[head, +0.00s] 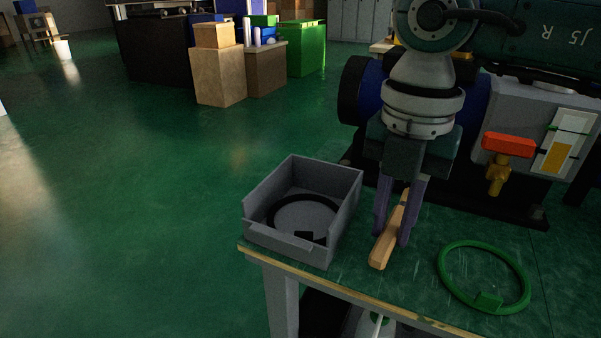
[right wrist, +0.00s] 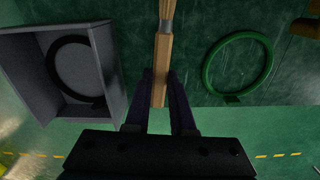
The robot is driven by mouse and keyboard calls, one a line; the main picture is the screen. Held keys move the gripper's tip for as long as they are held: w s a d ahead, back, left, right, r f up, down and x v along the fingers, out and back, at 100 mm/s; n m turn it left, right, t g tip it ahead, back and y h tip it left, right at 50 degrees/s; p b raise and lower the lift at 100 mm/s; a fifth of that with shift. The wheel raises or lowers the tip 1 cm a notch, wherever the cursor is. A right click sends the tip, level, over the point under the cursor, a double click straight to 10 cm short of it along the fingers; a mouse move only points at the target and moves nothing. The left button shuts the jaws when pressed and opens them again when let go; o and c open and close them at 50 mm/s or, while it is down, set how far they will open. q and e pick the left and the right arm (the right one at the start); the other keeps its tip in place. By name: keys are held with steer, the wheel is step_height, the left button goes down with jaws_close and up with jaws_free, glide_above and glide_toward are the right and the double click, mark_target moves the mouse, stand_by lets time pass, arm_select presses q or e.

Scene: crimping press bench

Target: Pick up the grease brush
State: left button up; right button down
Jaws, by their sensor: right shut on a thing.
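The grease brush (head: 381,250) has a light wooden handle and lies between the fingers of my right gripper (head: 395,235), over the bench top. My right gripper is shut on the handle. In the head view the upper part of the brush is partly hidden behind the fingers. I cannot tell whether the brush touches the bench. My left gripper is not in view.
A grey open bin (head: 343,218) with a black ring (head: 273,213) inside stands left of the brush. A green ring (head: 527,285) lies to the right on the bench (head: 415,300). A machine with a red-handled valve (head: 508,145) stands behind. Boxes (head: 220,75) stand farther back.

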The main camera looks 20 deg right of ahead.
mark_target(391, 230)
step_height(391, 230, up, 19)
steer(key=p, duration=0.3)
steer(key=c, duration=1.4)
jaws_free()
steer(key=shift+f, duration=0.1)
jaws_close()
